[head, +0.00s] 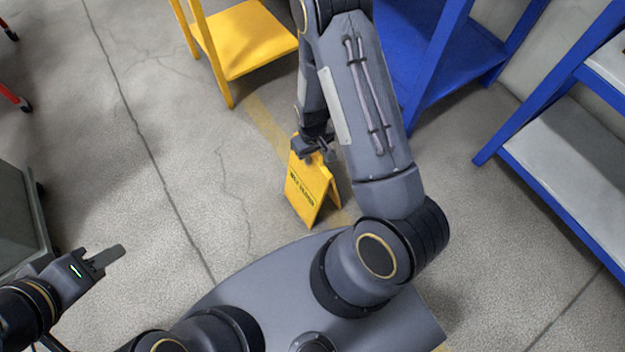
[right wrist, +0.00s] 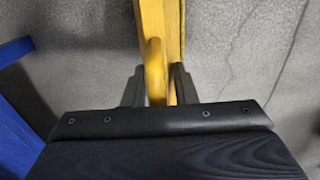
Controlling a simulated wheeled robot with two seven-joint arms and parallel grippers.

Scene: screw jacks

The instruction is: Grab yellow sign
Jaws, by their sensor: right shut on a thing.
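A yellow folding sign (head: 306,190) with dark lettering on its front panel stands in an A-shape on the concrete floor, just ahead of my base in the head view. My right gripper (head: 316,150) reaches down to the sign's top edge and is shut on it. In the right wrist view the yellow sign (right wrist: 160,40) runs between the two dark fingers (right wrist: 158,88). My left gripper (head: 110,256) is at the lower left of the head view, well away from the sign. Its fingers overlap in the picture, so its opening does not show clearly.
A yellow shelf stand (head: 252,45) is at the top behind the sign. A blue shelf unit (head: 410,50) stands behind my right arm, and another blue rack (head: 560,170) is at the right. A grey cabinet (head: 18,220) is at the left edge. Floor left of the sign is clear.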

